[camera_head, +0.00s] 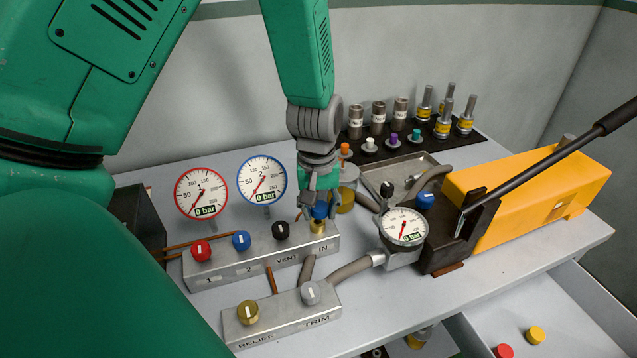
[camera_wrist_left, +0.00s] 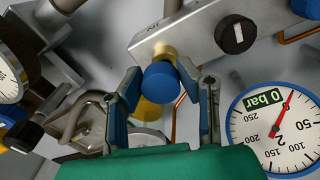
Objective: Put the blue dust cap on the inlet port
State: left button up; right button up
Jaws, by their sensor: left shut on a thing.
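My left gripper (camera_head: 319,208) points down over the IN end of the upper manifold block, with its fingers shut on the blue dust cap (camera_head: 320,211). In the left wrist view the blue cap (camera_wrist_left: 161,82) sits between the fingertips, its round end facing the camera. The brass inlet port (camera_head: 318,228) is right below the cap, beside the IN label. It also shows behind the cap in the left wrist view (camera_wrist_left: 165,51). Cap and port look lined up and touching or nearly so; I cannot tell how far the cap is over the port. My right gripper is out of view.
The upper manifold (camera_head: 262,260) carries red, blue and black knobs. Two large gauges (camera_head: 201,193) stand behind it. A small gauge (camera_head: 404,229) and the yellow hand pump (camera_head: 540,190) are to the right. A lower manifold (camera_head: 281,315) is in front. Several fittings stand on a black rack (camera_head: 430,142).

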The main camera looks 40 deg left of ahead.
pick_arm(q)
jog(key=shift+f, duration=0.2)
jog(key=shift+a+f+b, duration=0.35)
jog(key=shift+a+f, duration=0.05)
jog(key=shift+f, duration=0.25)
jog(key=shift+d+f, duration=0.3)
jog(key=shift+f, duration=0.05)
jog(key=shift+f, duration=0.1)
jog(key=o, duration=1)
jog(key=shift+a, duration=0.15)
notch_tip(320, 180, up, 12)
jog(key=shift+s+a+f, duration=0.1)
